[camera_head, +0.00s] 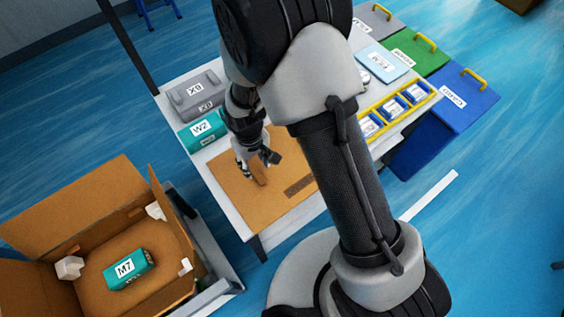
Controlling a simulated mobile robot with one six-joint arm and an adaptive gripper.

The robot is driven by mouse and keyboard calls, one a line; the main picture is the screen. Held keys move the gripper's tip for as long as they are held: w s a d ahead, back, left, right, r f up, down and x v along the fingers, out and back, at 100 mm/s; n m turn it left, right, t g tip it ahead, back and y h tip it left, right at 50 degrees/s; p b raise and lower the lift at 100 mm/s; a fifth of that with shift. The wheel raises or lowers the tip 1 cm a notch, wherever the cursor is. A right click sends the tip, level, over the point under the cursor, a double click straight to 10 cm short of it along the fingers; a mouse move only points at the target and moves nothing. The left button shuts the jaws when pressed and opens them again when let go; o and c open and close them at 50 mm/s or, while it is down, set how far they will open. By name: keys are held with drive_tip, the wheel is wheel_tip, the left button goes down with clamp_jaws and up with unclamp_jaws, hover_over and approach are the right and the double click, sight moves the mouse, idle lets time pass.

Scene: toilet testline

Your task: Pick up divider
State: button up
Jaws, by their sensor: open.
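The divider appears to be the flat brown cardboard sheet (246,208) lying on the white table. A dark brown strip (299,187) shows near its right edge; I cannot tell if it is a slot or a marking. My gripper (258,170) is open and points down over the upper middle of the sheet. Its fingers are very close to the sheet near a small brown upright-looking patch; I cannot tell whether they touch it. My arm hides part of the table to the right of the sheet.
On the table are a grey box marked X8 (196,95), a teal box marked W2 (203,131) and a yellow rack (401,116). An open carton (60,213) at lower left holds a teal box marked M7 (129,269). Coloured bins (466,98) stand at right.

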sight(257, 175)
drive_tip(key=f, duration=0.2)
drive_tip(key=f+b, duration=0.1)
drive_tip(key=f, duration=0.2)
drive_tip(key=shift+s+d+f+b, duration=0.1)
drive_tip(key=shift+s+f+b, duration=0.15)
drive_tip(key=shift+f+b, duration=0.15)
drive_tip(key=shift+r, duration=0.1)
drive_tip(key=shift+c, duration=0.6)
clamp_jaws()
